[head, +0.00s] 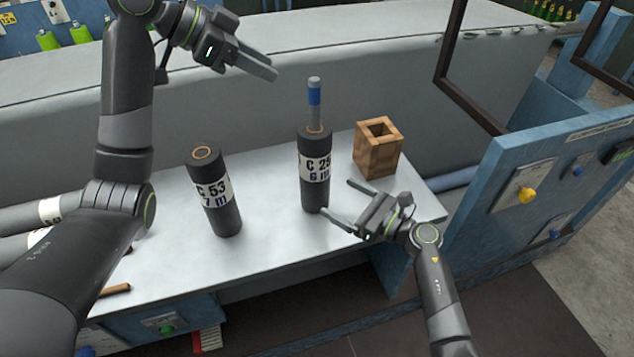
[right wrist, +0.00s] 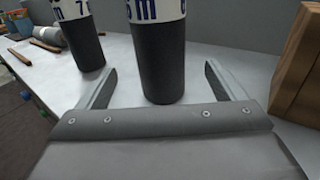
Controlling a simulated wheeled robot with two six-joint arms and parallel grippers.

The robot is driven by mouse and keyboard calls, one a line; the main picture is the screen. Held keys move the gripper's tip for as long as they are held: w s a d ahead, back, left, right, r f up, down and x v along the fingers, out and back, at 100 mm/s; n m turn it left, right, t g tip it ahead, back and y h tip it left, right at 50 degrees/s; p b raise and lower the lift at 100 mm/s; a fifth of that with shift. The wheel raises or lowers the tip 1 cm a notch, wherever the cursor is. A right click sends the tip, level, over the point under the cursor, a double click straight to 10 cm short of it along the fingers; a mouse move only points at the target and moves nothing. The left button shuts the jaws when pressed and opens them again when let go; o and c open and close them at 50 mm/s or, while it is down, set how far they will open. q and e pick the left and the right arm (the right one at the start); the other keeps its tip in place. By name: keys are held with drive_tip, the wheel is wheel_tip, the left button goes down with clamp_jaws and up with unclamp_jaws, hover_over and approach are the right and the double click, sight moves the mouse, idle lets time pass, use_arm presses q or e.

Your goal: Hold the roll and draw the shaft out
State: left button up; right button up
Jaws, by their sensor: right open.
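A dark upright roll labelled C 25, 6 m (head: 314,190) stands on the pale bench. A grey shaft with a blue band (head: 314,97) sticks up out of its top. My right gripper (head: 338,198) is open and empty, low at the roll's right side. In the right wrist view the roll (right wrist: 161,60) shows between the two spread fingers, with no visible contact. My left gripper (head: 273,68) is raised above and left of the shaft, apart from it. Its fingers look close together, but their gap is hard to judge.
A second roll, C 53, 7 m (head: 224,215), stands left on the bench (head: 265,245), with no shaft sticking out. An open-topped wooden block (head: 377,155) stands right of the C 25 roll. A blue panel with knobs (head: 510,195) borders the right. A grey wall rises behind.

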sight(315, 184)
drive_tip(key=x, duration=0.8)
drive_tip(key=shift+w+a, duration=0.25)
drive_tip(key=shift+c, duration=0.2)
drive_tip(key=c, duration=1.4)
drive_tip(key=o, duration=1.4)
drive_tip(key=shift+o, duration=0.2)
drive_tip(key=v, duration=1.2)
drive_tip(key=shift+r, duration=0.1)
